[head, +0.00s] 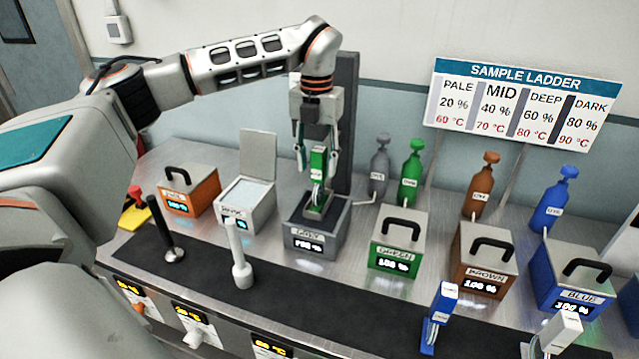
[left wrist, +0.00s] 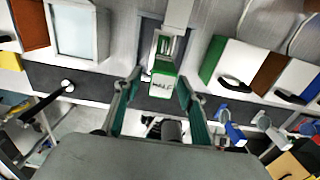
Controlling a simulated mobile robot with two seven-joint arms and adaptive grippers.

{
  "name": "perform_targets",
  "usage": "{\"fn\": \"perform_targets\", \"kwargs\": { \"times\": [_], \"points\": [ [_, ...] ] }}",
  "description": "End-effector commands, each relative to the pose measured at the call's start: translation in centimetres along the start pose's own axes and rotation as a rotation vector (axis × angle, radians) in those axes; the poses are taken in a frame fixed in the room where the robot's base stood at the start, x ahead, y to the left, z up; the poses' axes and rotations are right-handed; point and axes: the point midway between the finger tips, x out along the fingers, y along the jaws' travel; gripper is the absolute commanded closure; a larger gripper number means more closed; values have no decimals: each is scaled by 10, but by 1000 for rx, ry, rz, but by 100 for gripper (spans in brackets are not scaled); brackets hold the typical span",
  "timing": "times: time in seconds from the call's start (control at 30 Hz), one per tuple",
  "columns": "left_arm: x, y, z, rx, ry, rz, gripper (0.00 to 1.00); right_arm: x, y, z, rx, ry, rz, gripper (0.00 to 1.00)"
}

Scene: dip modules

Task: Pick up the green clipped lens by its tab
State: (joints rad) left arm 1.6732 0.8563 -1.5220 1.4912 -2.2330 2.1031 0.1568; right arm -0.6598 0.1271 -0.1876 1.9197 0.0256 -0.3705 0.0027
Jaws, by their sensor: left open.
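The green clipped lens (head: 318,166) stands upright at the grey bath (head: 317,238), its white tab with a label facing the front. In the left wrist view the green lens (left wrist: 163,82) shows in the middle, in front of the bath opening. My left gripper (head: 316,178) points down over the bath, with its fingers on both sides of the lens. In the left wrist view the two fingers of my left gripper (left wrist: 158,84) are spread, with a gap on each side of the lens. The lens's lower end is partly hidden. My right gripper is not in view.
An orange box (head: 190,190) and an open white box (head: 247,200) stand to the left. Closed green (head: 400,240), brown (head: 485,262) and blue (head: 570,280) boxes stand to the right. A blue clip (head: 440,315) and a white clip (head: 560,335) stand on the dark mat.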

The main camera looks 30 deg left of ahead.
Motion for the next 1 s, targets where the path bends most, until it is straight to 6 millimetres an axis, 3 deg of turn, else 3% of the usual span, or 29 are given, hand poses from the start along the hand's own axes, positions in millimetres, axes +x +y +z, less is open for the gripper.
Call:
{"fn": "perform_targets", "kwargs": {
  "times": [0.33,0.63,0.8,1.0],
  "points": [
    [43,1,11,0,2,0,60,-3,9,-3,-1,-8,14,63],
    [48,1,11,-1,-1,-1,60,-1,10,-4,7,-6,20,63],
    [48,1,11,-1,-1,0,100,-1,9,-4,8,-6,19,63],
    [48,1,11,-1,-1,-1,100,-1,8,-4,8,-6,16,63]
  ]
}}
